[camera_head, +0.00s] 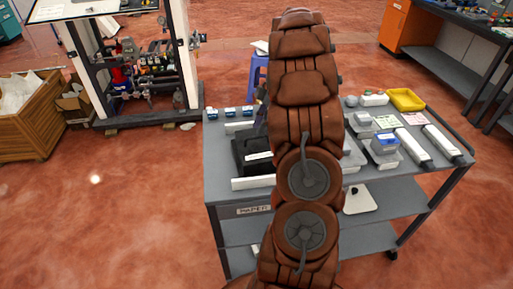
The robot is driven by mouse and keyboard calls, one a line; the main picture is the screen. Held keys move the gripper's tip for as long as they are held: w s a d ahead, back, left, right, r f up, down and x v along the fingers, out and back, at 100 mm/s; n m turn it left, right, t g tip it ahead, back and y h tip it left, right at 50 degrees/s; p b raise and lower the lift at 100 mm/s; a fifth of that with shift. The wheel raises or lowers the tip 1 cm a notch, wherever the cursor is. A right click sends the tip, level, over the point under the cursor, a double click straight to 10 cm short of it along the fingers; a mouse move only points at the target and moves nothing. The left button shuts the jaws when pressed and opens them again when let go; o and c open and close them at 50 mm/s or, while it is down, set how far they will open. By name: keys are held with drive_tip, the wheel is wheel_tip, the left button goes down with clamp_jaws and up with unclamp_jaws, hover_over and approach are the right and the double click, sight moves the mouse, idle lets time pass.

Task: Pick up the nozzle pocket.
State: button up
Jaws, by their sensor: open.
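My arm rises through the middle of the view and covers the centre of a grey cart (225,186). I do not see my gripper; it is hidden or out of view. I cannot tell for sure which part is the nozzle pocket. Small white and grey parts lie on the cart top, among them a grey-white piece (361,120) and a blue-topped piece (385,142) right of my arm. Long white bars (413,147) lie further right. Left of my arm are a black block (246,155) and a white strip (252,183).
A yellow tray (407,99) sits at the cart's back right. Several small blue-topped pieces (230,113) line its back left. A blue stool (255,75) stands behind. A machine frame (193,60) and a wooden crate (38,125) stand left. The red floor at front left is clear.

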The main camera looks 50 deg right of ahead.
sight(257, 147)
drive_tip(key=shift+p+x, duration=0.65)
drive_tip(key=shift+x, duration=1.15)
drive_tip(key=shift+d, duration=0.15)
drive_tip(key=shift+c, duration=0.3)
clamp_jaws()
